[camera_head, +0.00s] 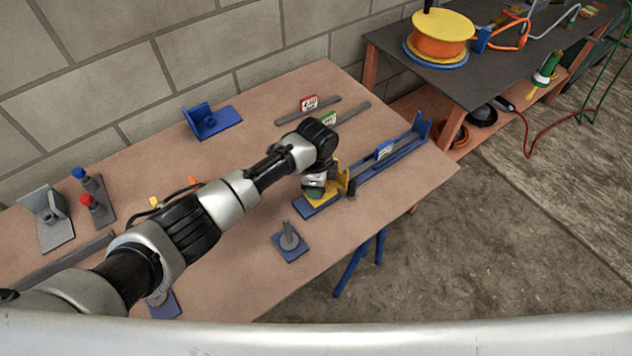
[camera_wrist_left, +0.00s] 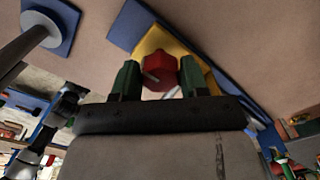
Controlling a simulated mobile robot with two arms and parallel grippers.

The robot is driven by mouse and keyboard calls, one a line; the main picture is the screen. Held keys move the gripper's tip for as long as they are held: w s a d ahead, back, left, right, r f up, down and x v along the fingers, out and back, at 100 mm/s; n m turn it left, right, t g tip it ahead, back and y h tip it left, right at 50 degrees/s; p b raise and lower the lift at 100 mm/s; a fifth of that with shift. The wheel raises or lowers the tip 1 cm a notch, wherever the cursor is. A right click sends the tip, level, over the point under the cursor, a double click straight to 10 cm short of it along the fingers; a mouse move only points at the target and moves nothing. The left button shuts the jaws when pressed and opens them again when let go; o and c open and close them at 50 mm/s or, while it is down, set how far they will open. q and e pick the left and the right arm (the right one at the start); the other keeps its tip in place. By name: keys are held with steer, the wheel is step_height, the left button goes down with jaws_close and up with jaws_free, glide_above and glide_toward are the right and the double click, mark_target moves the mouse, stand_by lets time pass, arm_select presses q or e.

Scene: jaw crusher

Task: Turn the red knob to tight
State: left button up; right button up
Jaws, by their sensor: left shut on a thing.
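The red knob (camera_wrist_left: 160,68) sits on a yellow part in the left wrist view, between the two green-and-black fingers of my left gripper (camera_wrist_left: 158,80). The gripper is shut on the knob. In the head view my left gripper (camera_head: 318,188) is over the yellow block (camera_head: 328,197) on the blue base of a long fixture (camera_head: 390,157). The knob is hidden there behind the gripper and wrist. The knob's tight or loose mark cannot be read. My right gripper is not in either view.
A blue plate with a grey post (camera_head: 290,242) stands just in front of the fixture. A blue bracket (camera_head: 211,120), grey bars with red and green labels (camera_head: 308,104), and small red and blue knobs (camera_head: 86,199) are elsewhere on the wooden table (camera_head: 250,290). A dark table (camera_head: 480,75) stands behind right.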

arm_select(q)
steer(key=shift+r, duration=0.1)
stand_by(0.3)
steer(key=o, duration=0.9)
steer(key=shift+o, duration=0.2)
step_height(320, 180, up, 11)
steer(key=shift+f, duration=0.2)
